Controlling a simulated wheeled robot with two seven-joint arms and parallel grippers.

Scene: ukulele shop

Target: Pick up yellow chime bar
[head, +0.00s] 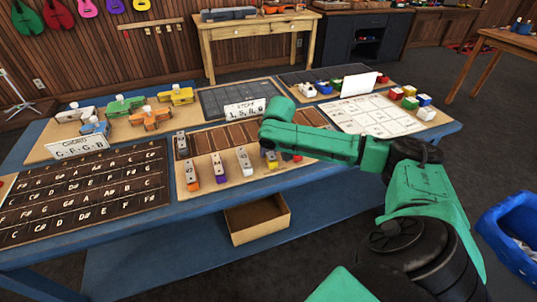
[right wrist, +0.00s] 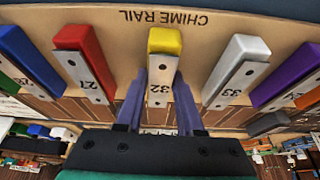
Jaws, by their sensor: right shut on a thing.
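The yellow chime bar (right wrist: 165,41), with a metal plate marked 32, stands in the row on the tan chime rail (right wrist: 120,17) in the right wrist view. My right gripper (right wrist: 160,82) has one finger on each side of its plate and is shut on it. In the head view only a small part of the yellow bar (head: 271,158) shows under my right arm, which hides much of that gripper. I cannot tell whether the bar is clear of the rail. My left gripper is not in view.
In the right wrist view, a red bar (right wrist: 82,48) and a white bar (right wrist: 245,52) flank the yellow one with small gaps. Beyond them are a blue bar (right wrist: 20,45) and a purple bar (right wrist: 292,70). An open cardboard box (head: 257,222) sits below the tabletop.

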